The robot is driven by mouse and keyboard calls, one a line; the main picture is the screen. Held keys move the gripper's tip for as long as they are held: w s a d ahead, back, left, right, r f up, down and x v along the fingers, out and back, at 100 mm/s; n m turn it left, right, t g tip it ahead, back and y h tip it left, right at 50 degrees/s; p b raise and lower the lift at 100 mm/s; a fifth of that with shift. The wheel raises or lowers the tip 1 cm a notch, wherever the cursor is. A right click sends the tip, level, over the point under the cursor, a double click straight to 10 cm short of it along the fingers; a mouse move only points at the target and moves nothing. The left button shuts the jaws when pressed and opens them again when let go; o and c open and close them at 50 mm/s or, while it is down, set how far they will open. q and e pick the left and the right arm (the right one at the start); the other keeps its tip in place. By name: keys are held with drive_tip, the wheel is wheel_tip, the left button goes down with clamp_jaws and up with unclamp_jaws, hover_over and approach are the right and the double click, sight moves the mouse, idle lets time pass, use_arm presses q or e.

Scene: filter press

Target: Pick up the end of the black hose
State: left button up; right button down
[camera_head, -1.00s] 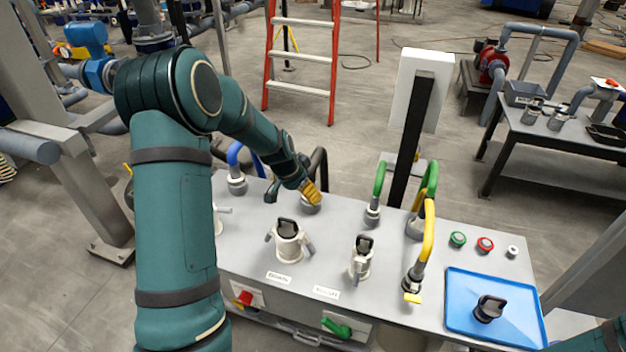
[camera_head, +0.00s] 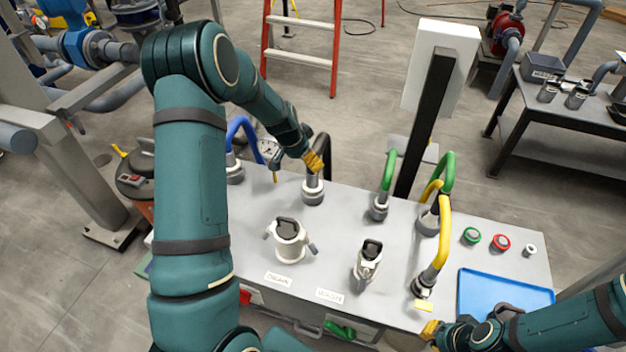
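The black hose (camera_head: 322,147) rises in an arch from a grey end fitting (camera_head: 312,190) standing on the grey bench top. My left gripper (camera_head: 295,167) is at the hose with its fingers spread. One yellow fingertip overlaps the hose just above the fitting, and the other is to the left. I cannot tell whether it touches the hose. My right gripper (camera_head: 431,329) is low at the bench's front edge, far from the black hose. Its yellow tip shows, but its opening is unclear.
A blue hose (camera_head: 240,125) stands left of the black one. Green hoses (camera_head: 388,170) and a yellow hose (camera_head: 443,232) stand to the right. Two capped couplings (camera_head: 290,240) (camera_head: 368,262) are in front. A blue tray (camera_head: 490,287) lies at right, partly behind my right arm.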

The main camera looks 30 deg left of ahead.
use_arm(q)
drive_tip(key=x, duration=0.8)
drive_tip(key=shift+w, duration=0.2)
drive_tip(key=shift+c, duration=0.3)
drive_tip(key=shift+r, duration=0.1)
clamp_jaws()
